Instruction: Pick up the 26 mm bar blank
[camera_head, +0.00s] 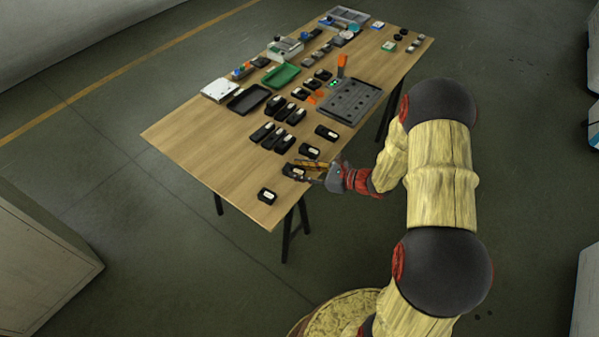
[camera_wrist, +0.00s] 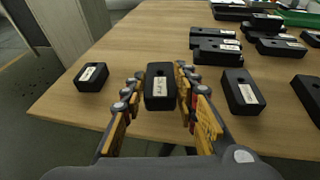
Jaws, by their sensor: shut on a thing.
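A black rectangular block (camera_wrist: 160,98) with a white label lies between the two yellow fingers of my gripper (camera_wrist: 160,77) in the wrist view. The fingers are shut on its left and right sides. The label is too small to read, so I cannot tell whether this is the 26 mm bar blank. In the head view my gripper (camera_head: 312,167) is at the near edge of the wooden table, at that block (camera_head: 292,173). I cannot tell whether the block is touching the tabletop.
Similar labelled blocks stand close on the left (camera_wrist: 91,76) and right (camera_wrist: 242,92). Several more stand farther back. A grey tray (camera_head: 375,100), a green tray (camera_head: 281,76) and a black tray (camera_head: 248,99) lie on the wooden table (camera_head: 190,145). Its near-left part is bare.

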